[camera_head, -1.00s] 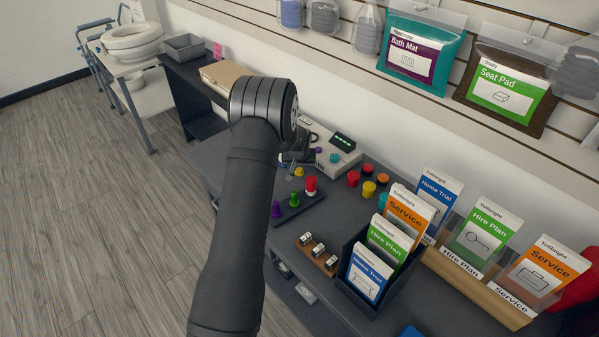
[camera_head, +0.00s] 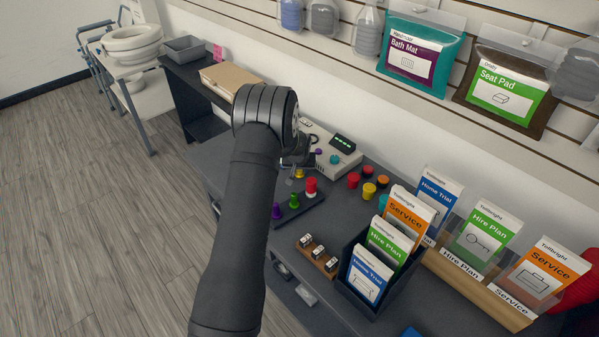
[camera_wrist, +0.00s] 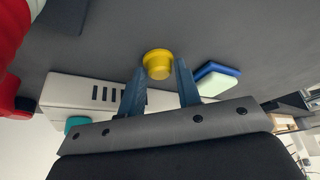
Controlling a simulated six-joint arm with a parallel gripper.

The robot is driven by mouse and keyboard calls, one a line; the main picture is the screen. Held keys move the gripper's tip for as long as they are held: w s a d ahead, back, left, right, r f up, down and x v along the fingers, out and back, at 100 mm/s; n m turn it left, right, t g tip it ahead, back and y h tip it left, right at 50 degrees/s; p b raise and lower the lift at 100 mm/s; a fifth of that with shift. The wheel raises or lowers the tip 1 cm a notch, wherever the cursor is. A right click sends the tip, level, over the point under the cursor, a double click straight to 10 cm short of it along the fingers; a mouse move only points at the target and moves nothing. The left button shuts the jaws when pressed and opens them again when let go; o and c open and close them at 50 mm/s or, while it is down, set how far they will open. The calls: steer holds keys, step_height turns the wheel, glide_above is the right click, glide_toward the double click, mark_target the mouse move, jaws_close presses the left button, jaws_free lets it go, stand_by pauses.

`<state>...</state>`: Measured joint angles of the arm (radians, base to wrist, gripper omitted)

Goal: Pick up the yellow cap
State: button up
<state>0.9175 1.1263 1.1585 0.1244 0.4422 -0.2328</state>
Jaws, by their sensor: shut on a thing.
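The yellow cap (camera_wrist: 157,63) sits between the fingertips of my gripper (camera_wrist: 160,72) in the wrist view, with a finger against each side. My gripper is shut on it. In the head view my gripper (camera_head: 293,168) is mostly hidden behind my own wrist, and the yellow cap (camera_head: 299,174) shows just below it, close to the grey desk top. Whether the cap still touches the desk I cannot tell. A second yellow piece (camera_head: 369,190) stands to the right among red and orange ones.
A dark rack (camera_head: 290,212) with purple, green and red pieces stands close in front of my gripper. A pale device (camera_head: 335,158) with a green display is behind it. A card box (camera_head: 372,295) and a wooden block (camera_head: 318,262) are nearer. A blue-and-white item (camera_wrist: 217,78) lies beside my fingers.

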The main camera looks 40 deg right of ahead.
steer(key=shift+r, duration=0.4)
steer(key=r, duration=0.4)
steer(key=shift+s, duration=0.25)
step_height(320, 180, up, 6)
glide_above(312, 178)
steer(key=d, duration=0.5)
steer(key=a+r, duration=0.1)
steer(key=a, duration=0.1)
steer(key=a+r, duration=0.1)
steer(key=s+a+r, duration=0.1)
steer(key=a+r, duration=0.1)
steer(key=shift+a+r, duration=0.1)
steer(key=shift+a, duration=0.5)
steer(key=shift+f, duration=2.65)
steer(key=shift+f, duration=0.25)
